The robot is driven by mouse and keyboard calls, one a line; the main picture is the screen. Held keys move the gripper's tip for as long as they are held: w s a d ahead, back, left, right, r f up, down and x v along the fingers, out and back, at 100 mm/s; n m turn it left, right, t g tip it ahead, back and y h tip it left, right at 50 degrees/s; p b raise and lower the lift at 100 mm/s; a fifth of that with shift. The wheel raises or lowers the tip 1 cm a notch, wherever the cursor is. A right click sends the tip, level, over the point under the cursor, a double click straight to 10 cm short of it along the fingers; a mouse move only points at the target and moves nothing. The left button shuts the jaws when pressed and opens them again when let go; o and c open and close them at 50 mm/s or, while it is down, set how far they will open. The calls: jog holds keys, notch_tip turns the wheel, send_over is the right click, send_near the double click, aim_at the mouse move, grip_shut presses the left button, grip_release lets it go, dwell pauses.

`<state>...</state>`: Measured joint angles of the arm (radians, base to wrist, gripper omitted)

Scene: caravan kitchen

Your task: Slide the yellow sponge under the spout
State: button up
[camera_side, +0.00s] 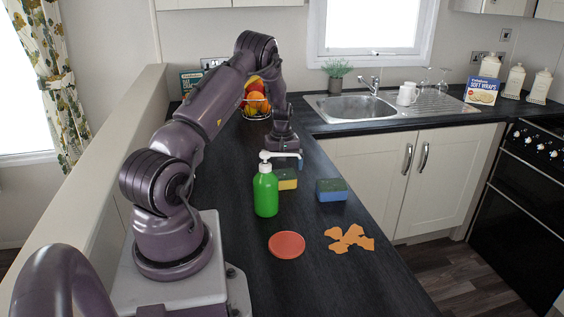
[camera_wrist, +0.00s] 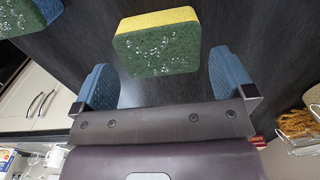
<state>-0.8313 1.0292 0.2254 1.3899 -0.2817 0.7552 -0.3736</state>
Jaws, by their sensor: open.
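The yellow sponge (camera_side: 287,180), with a green scouring side, lies on the dark worktop just right of the green soap bottle (camera_side: 265,192), which partly hides it. The bottle's white spout (camera_side: 287,154) points right, above the sponge in the picture; I cannot tell if it is directly over it. My gripper (camera_side: 285,160) is behind the spout, past the sponge's far side. In the wrist view, my open gripper (camera_wrist: 158,76) has its blue fingers to either side of the sponge (camera_wrist: 157,52). The sponge lies mostly ahead of the fingers, with clear gaps, held by nothing.
A blue sponge with a green top (camera_side: 332,190) lies to the right. A red disc (camera_side: 286,245) and orange scraps (camera_side: 350,238) lie nearer the camera. A fruit basket (camera_side: 256,104) stands behind my arm; a sink (camera_side: 348,107) with a tap is at the back.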

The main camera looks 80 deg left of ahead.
aim_at(282, 174)
jog(key=shift+f, duration=1.95)
jog(key=shift+c, duration=0.5)
jog(key=c, duration=0.5)
jog(key=shift+w+d, duration=0.3)
jog(key=shift+d, duration=1.65)
jog(key=shift+w+d, duration=0.25)
jog(key=shift+d, duration=1.7)
jog(key=shift+w+d, duration=0.3)
jog(key=shift+d, duration=1.65)
jog(key=o, duration=0.6)
jog(key=shift+r, duration=0.1)
notch_tip(282, 174, up, 8)
